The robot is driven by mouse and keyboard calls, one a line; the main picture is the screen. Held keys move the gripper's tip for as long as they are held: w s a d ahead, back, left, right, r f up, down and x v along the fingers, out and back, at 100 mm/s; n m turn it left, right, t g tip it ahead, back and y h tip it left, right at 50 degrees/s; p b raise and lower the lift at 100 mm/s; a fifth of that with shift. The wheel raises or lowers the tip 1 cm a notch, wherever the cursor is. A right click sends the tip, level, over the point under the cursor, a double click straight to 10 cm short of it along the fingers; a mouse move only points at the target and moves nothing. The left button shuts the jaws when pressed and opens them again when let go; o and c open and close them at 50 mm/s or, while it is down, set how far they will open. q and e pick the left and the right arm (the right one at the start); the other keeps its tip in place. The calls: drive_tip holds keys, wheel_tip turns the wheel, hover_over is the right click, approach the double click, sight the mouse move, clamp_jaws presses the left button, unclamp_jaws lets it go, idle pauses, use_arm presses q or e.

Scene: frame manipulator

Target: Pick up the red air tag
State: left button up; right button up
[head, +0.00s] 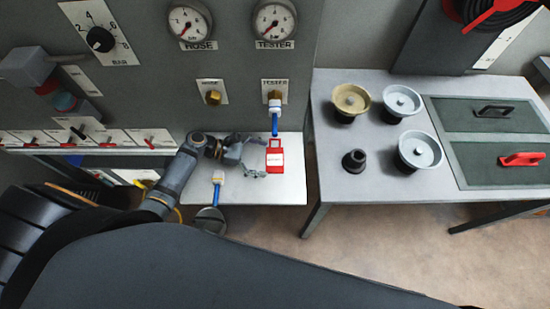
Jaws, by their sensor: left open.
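The red air tag (275,157) has a white label and shows in the head view just below the blue hose end at the tester port. It is above or on the small white shelf; I cannot tell which. My left gripper (259,157) comes in from the left. Its fingers are spread apart and empty, just left of the tag, with a small gap to it. My right gripper is not in view.
A tester port with a blue hose (275,118) is above the tag. Another blue hose end (217,188) lies on the white shelf (290,190). A grey table (330,220) at the right holds several round parts. Gauges and a dial are on the panel.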

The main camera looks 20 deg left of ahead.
use_arm(q)
drive_tip(key=c, duration=0.7)
drive_tip(key=shift+r, duration=0.1)
drive_tip(key=shift+r, duration=0.25)
wheel_tip(320, 180, up, 3)
drive_tip(key=shift+f+p, duration=0.15)
drive_tip(key=shift+p, duration=0.2)
drive_tip(key=s+a+r+p, duration=0.1)
drive_tip(key=s+a+r, duration=0.1)
drive_tip(key=s+r, duration=0.1)
drive_tip(key=s+a+r+p, duration=0.2)
drive_tip(key=s+r, duration=0.1)
drive_tip(key=s, duration=0.2)
drive_tip(key=s+a+r+p, duration=0.2)
drive_tip(key=s+r, duration=0.1)
drive_tip(key=s, duration=0.1)
drive_tip(key=shift+s+a+r, duration=0.1)
drive_tip(key=shift+s+r, duration=0.25)
